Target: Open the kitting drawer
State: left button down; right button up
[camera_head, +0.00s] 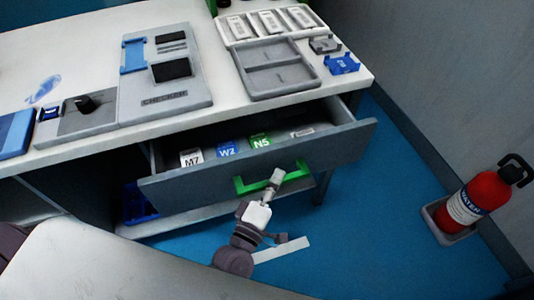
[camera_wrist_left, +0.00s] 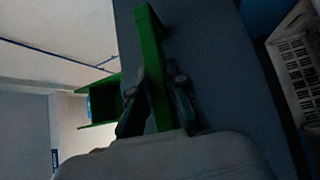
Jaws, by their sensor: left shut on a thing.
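The kitting drawer (camera_head: 330,149) is a grey drawer under the white table, and it stands pulled out with its inside showing. Its green handle (camera_head: 257,184) is on the middle of the front. My left gripper (camera_head: 275,178) is at the right part of this handle. In the left wrist view the fingers (camera_wrist_left: 158,95) are shut around the green handle bar (camera_wrist_left: 150,45), in front of the grey drawer front (camera_wrist_left: 220,65). Cards marked M7 (camera_head: 191,157), W2 (camera_head: 227,149) and N5 (camera_head: 260,140) are in the drawer. My right gripper does not show.
The white table (camera_head: 215,40) above carries a grey checker unit (camera_head: 164,98), a grey tray (camera_head: 276,87) and a blue holder (camera_head: 342,64). A red bottle (camera_head: 479,197) stands in a grey holder on the floor at right. Blue floor (camera_head: 385,235) is clear between drawer and bottle.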

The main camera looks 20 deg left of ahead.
pick_arm(q)
jog(key=s+d+p, duration=0.1)
jog(key=s+d, duration=1)
jog(key=s, duration=0.5)
jog(key=shift+s, duration=0.15)
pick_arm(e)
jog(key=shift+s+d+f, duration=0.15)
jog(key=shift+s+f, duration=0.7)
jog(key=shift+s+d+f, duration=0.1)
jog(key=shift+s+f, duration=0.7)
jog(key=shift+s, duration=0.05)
